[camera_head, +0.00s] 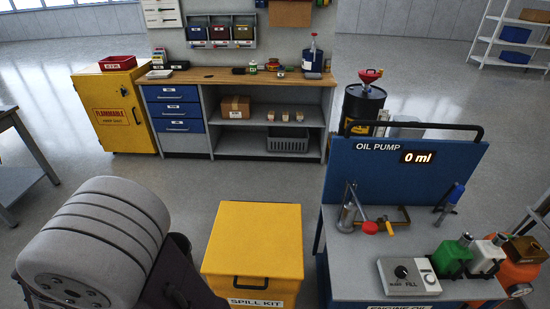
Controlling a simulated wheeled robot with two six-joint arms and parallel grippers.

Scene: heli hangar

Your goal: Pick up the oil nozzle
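The blue oil pump cart (405,170) stands at the right, its display reading 0 ml. A blue-handled tool (453,197), which looks like the oil nozzle, leans at a tilt at the right of the cart's grey top (375,255). A metal spout-like fitting (349,208) stands at the left of the top, beside a red knob (370,228) and a brass-coloured pipe (398,219). I cannot tell for sure which piece is the nozzle. Neither of my grippers is in view.
A control box (407,277) with a dial sits at the cart's front. Green (451,259) and white (486,258) containers stand right of it. A yellow spill kit box (253,245) stands left of the cart. A workbench (240,77) is behind; open floor lies between.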

